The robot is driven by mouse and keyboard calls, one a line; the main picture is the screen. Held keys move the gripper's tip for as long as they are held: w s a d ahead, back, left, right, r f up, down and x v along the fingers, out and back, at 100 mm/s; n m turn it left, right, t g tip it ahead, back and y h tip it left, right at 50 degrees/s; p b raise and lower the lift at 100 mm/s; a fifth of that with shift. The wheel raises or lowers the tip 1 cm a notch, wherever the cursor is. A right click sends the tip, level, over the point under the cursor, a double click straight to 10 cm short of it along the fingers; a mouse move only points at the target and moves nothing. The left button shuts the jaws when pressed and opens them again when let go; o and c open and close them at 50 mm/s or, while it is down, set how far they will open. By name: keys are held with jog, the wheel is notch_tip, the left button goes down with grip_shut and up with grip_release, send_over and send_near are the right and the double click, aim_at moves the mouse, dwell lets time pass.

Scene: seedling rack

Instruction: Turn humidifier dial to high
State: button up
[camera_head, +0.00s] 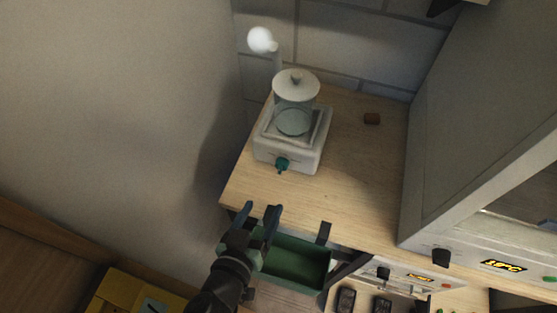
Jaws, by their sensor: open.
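The humidifier (315,153) is a white square base with a clear tank and a pale round lid, standing on the wooden counter (355,180). A thin spout rises behind the lid, with a white puff of mist at its tip. Its teal dial (282,165) is on the front face; its setting marks are too small to read. My gripper (257,211) is open and empty, in front of and below the dial in the picture, apart from it. The gripper is near the counter's front edge and in front of a green drawer or bin.
The green bin (300,262) is below the counter edge. A grey cabinet (440,130) with a black knob and lit display stands at the right. A yellow box (118,292) is at lower left. A wall borders the counter's left.

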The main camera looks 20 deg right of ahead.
aim_at(280, 171)
jog(key=shift+m, duration=0.3)
jog(key=x, duration=1.3)
jog(key=shift+w+r, duration=0.2)
jog(key=shift+r, duration=0.15)
grip_shut()
